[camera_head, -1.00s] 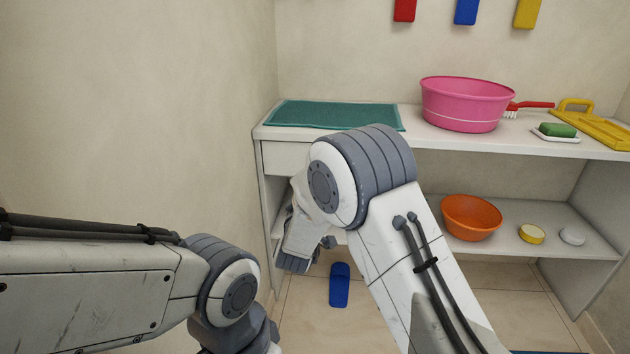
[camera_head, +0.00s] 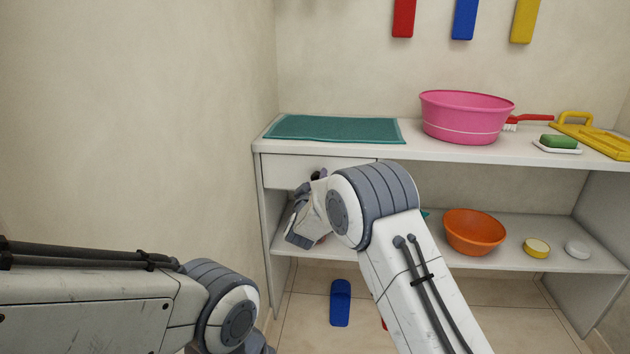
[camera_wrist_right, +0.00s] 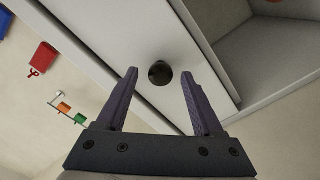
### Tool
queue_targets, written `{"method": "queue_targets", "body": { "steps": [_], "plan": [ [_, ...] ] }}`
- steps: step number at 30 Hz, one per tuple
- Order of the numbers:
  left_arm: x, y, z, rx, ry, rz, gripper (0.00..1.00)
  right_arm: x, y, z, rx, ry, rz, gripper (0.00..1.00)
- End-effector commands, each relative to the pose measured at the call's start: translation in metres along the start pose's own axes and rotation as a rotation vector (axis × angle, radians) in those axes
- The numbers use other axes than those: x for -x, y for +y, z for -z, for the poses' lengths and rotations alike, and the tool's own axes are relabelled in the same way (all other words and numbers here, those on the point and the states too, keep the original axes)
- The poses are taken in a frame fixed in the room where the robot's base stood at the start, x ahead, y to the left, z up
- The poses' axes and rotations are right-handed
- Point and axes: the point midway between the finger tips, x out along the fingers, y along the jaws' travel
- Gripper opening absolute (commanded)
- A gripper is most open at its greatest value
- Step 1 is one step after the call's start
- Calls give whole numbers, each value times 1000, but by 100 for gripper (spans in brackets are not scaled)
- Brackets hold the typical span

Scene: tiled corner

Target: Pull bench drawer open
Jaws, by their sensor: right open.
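The bench drawer (camera_head: 285,171) is a white front under the left end of the bench top. It looks shut, and my right arm covers part of it. Its dark round knob shows in the right wrist view (camera_wrist_right: 160,73). My right gripper (camera_head: 319,178) is in front of the drawer near the knob. In the right wrist view my right gripper (camera_wrist_right: 162,92) is open, and the knob lies just beyond and between its fingertips, with no clear contact. My left arm comes in at the lower left; its gripper is out of frame.
The bench top (camera_head: 420,139) carries a teal mat (camera_head: 335,129), a pink basin (camera_head: 466,117), a brush and green soap (camera_head: 558,141). The lower shelf (camera_head: 510,253) holds an orange bowl (camera_head: 474,232) and two small round items. A blue slipper (camera_head: 340,302) lies on the floor. A wall stands at left.

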Motion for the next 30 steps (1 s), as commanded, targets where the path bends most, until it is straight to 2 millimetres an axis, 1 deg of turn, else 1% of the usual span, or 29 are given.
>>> {"method": "queue_targets", "body": {
  "steps": [1, 2, 3, 5, 6, 7, 30],
  "plan": [
    [0, 0, 0, 0, 0, 0, 50, 0, 0, 0, 0, 0, 0, 69],
    [0, 0, 0, 0, 0, 0, 50, 0, 0, 0, 0, 0, 0, 61],
    [0, 0, 0, 0, 0, 0, 50, 0, 0, 0, 0, 0, 0, 46],
    [0, 0, 0, 0, 0, 0, 50, 0, 0, 0, 0, 0, 0, 23],
    [0, 0, 0, 0, 0, 0, 50, 0, 0, 0, 0, 0, 0, 8],
    [0, 0, 0, 0, 0, 0, 50, 0, 0, 0, 0, 0, 0, 0],
    [0, 0, 0, 0, 0, 0, 50, 0, 1, 1, -2, 1, -3, 0]
  ]
}}
